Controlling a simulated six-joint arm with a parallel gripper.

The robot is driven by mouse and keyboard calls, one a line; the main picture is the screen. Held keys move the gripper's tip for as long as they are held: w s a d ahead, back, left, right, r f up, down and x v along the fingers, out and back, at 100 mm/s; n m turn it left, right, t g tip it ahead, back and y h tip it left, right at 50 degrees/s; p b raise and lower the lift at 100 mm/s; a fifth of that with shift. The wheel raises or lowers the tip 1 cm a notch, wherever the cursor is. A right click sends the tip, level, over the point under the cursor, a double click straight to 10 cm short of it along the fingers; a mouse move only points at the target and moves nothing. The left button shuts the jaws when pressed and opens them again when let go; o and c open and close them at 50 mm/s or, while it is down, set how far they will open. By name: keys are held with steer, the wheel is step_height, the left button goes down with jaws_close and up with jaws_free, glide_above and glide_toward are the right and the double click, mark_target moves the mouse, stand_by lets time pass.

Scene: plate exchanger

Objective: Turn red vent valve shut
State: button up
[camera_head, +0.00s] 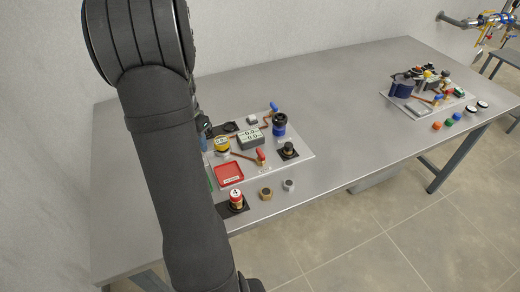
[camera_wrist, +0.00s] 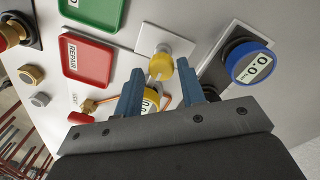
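A red valve handle (camera_head: 260,156) stands on the copper pipe at the front of the white board in the head view. In the wrist view a red handle (camera_wrist: 80,118) shows at the lower left beside the copper pipe, partly cut off by my gripper's body. My gripper (camera_wrist: 160,68) is open, its two blue fingers apart, with no object clearly held. A yellow knob (camera_wrist: 161,66) on a white plate appears between the fingertips; I cannot tell the distance to it. In the head view my arm hides the fingers, left of the red handle.
A red tray (camera_head: 229,174), a digital gauge (camera_head: 250,139), a blue handle (camera_head: 274,107) and a black knob (camera_head: 289,149) surround the handle. A green tray (camera_wrist: 95,12) and blue-ringed gauge (camera_wrist: 249,63) show in the wrist view. The table's middle (camera_head: 345,130) is clear.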

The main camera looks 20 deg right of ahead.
steer(key=s+d+r+n, duration=0.4)
steer(key=d+r+n, duration=0.1)
steer(key=d+r, duration=0.45)
step_height(320, 180, up, 7)
steer(key=n, duration=0.6)
glide_above(261, 152)
steer(key=shift+t, duration=0.3)
step_height(261, 152, down, 18)
steer(key=shift+r, duration=0.25)
jaws_close()
